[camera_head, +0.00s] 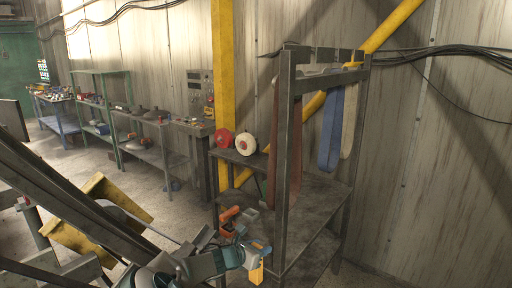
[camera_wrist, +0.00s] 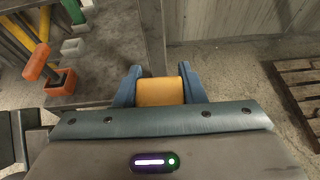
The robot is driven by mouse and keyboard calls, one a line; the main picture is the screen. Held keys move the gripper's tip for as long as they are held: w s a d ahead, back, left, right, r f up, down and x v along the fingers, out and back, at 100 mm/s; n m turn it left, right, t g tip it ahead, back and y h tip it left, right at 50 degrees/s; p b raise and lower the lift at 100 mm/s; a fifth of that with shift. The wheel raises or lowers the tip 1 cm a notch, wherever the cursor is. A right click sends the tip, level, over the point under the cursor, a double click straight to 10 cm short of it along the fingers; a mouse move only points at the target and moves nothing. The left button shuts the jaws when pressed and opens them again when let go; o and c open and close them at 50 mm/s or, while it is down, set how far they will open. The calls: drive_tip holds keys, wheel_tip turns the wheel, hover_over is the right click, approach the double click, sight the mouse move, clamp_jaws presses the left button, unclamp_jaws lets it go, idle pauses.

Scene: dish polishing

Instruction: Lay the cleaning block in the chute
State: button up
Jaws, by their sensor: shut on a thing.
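My gripper (camera_wrist: 160,85) is shut on a yellow-orange block, the cleaning block (camera_wrist: 160,92), which sits between the two blue fingers in the wrist view. In the head view, my gripper (camera_head: 254,260) is low in the middle, beside the near end of the dark metal rack, and the yellow block (camera_head: 257,274) shows at its tip. The far side of the block is hidden in the wrist view. I cannot tell which part in view is the chute.
Orange-handled tools (camera_wrist: 38,62) and a small grey block (camera_wrist: 72,47) are on the rack's shelf (camera_wrist: 112,60). The rack (camera_head: 287,130) bears hanging belts. Yellow machine parts (camera_head: 118,198) stand at left. A wooden pallet (camera_wrist: 303,92) lies on the floor at right.

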drive_tip(key=s+d+f+m+g+h, duration=0.1)
drive_tip(key=s+d+f, duration=0.3)
drive_tip(key=d, duration=0.3)
drive_tip(key=s+d+f+m+g, duration=0.1)
drive_tip(key=s+d+f, duration=0.4)
drive_tip(key=d, duration=0.2)
drive_tip(key=shift+f+h, duration=0.3)
drive_tip(key=shift+h, duration=0.1)
